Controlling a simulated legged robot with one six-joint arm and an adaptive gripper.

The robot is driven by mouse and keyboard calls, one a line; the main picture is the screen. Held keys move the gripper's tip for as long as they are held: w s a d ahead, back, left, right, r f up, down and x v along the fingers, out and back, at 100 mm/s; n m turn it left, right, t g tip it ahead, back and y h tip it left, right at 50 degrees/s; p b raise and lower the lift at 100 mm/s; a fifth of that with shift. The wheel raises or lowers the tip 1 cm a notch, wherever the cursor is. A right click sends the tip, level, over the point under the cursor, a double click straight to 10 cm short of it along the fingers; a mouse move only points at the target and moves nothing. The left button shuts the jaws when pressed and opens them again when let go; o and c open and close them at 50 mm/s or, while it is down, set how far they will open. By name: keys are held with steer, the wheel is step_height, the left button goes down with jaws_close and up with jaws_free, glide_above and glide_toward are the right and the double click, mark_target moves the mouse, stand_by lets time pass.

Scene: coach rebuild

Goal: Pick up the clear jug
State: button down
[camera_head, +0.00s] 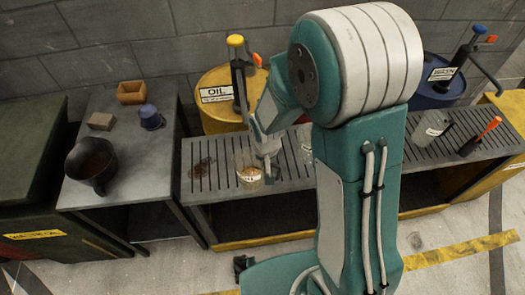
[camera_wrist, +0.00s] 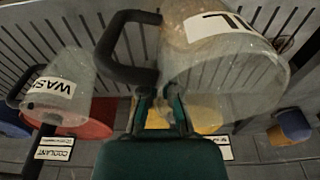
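A clear jug (camera_head: 249,174) with brownish contents stands on the slatted bench. In the wrist view this clear jug (camera_wrist: 225,75) is large and close, with a label ending in "IL" and a black handle (camera_wrist: 130,72). My gripper (camera_head: 266,155) is at the jug's right side in the head view. In the wrist view my gripper (camera_wrist: 159,92) has its fingertips apart, close to the handle's end and the jug wall. Contact cannot be told. A second clear jug (camera_wrist: 62,85), labelled "WASH", stands to the left in the wrist view.
The slatted bench (camera_head: 215,180) carries another clear jug (camera_head: 430,128) and an orange-handled tool (camera_head: 480,136) at right. A yellow oil drum (camera_head: 215,78) and a blue drum (camera_head: 437,92) stand behind. The left table (camera_head: 125,175) holds a dark pot (camera_head: 91,163) and small items.

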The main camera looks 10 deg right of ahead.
steer(key=s, duration=0.7)
steer(key=shift+d, duration=0.1)
